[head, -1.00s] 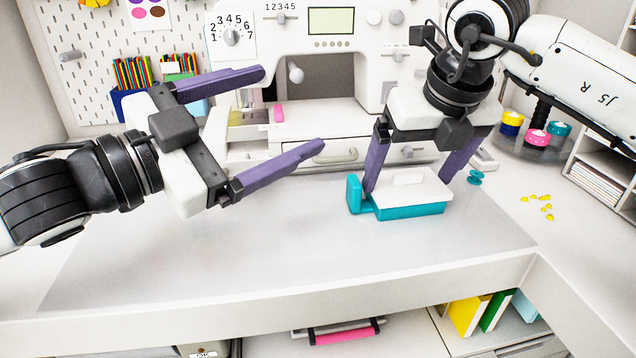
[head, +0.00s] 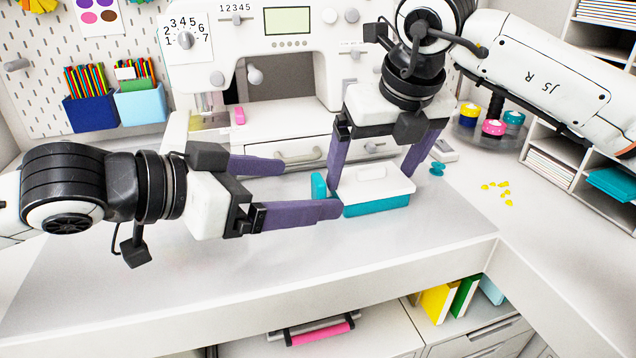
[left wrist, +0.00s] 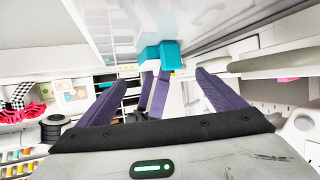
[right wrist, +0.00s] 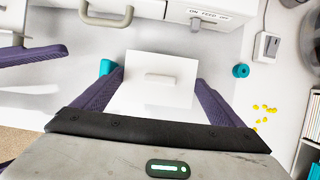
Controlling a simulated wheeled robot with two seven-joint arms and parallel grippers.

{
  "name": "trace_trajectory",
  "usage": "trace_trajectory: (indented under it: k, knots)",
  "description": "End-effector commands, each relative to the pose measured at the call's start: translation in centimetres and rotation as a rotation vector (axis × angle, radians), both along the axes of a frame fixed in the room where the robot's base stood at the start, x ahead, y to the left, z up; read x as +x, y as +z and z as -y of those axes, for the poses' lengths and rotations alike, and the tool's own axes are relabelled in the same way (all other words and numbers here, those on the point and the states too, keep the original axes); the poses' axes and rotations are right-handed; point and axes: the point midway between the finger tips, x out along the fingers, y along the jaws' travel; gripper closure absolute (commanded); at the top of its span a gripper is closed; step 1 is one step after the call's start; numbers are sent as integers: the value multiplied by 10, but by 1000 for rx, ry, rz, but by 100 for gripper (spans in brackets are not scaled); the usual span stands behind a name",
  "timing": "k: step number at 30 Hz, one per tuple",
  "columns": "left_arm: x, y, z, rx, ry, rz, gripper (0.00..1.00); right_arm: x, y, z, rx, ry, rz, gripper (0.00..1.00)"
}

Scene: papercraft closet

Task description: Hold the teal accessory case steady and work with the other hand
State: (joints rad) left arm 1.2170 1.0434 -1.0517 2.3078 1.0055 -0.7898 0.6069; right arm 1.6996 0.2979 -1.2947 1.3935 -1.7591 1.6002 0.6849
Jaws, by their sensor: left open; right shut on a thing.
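The teal accessory case (head: 378,206) stands on the desk in front of the sewing machine, with a white lid (head: 395,184) and a raised handle on top. A teal upright piece (head: 318,186) shows at its left end. My right gripper (head: 372,184) is shut on the case from above, one finger on each side; its lid shows in the right wrist view (right wrist: 158,95). My left gripper (head: 312,188) is open and level at the case's left end, its fingers either side of the teal piece in the head view. The left wrist view shows teal parts (left wrist: 170,55) beyond the fingertips.
The sewing machine (head: 290,70) and a drawer handle (head: 298,156) are close behind the case. The desk's front left (head: 130,285) is clear.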

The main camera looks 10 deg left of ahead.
Motion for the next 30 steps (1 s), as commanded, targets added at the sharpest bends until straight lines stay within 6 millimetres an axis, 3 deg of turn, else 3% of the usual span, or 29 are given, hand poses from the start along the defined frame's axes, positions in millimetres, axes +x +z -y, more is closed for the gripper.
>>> trace_trajectory:
  k: [16,30]
  knots:
    - [61,-35,62,0,0,3,10,0,0,0,0,0,1,30]
    - [70,-41,70,1,1,4,10,0,0,0,0,0,1,30]
